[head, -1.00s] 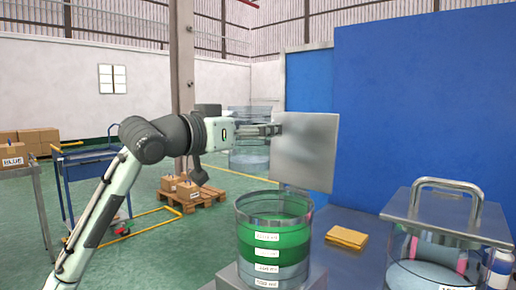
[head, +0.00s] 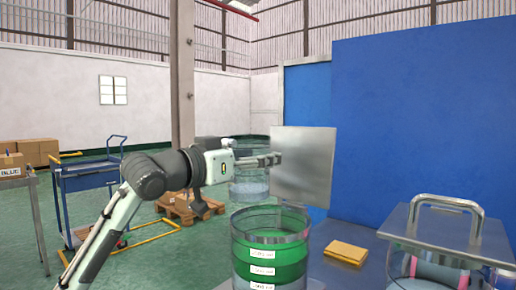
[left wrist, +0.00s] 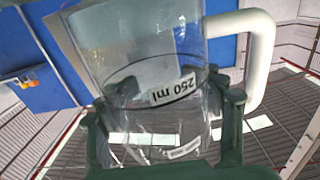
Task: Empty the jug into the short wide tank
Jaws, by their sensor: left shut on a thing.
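In the left wrist view my left gripper (left wrist: 163,125) is shut on a clear jug (left wrist: 140,70) with a white handle and a "250 ml" label. I cannot tell how much liquid is in it. In the head view the left gripper (head: 277,159) is above the clear cylindrical tank (head: 268,238), in front of a grey square plate; I cannot make out the jug there. The tank shows green bands and several volume labels. I cannot tell which tank is the short wide one. My right gripper is not in view.
A yellow block (head: 346,252) lies on the blue table. A clear container with a handled metal lid (head: 446,226) is at the right. A blue cart (head: 88,180) and a pallet with boxes stand farther away.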

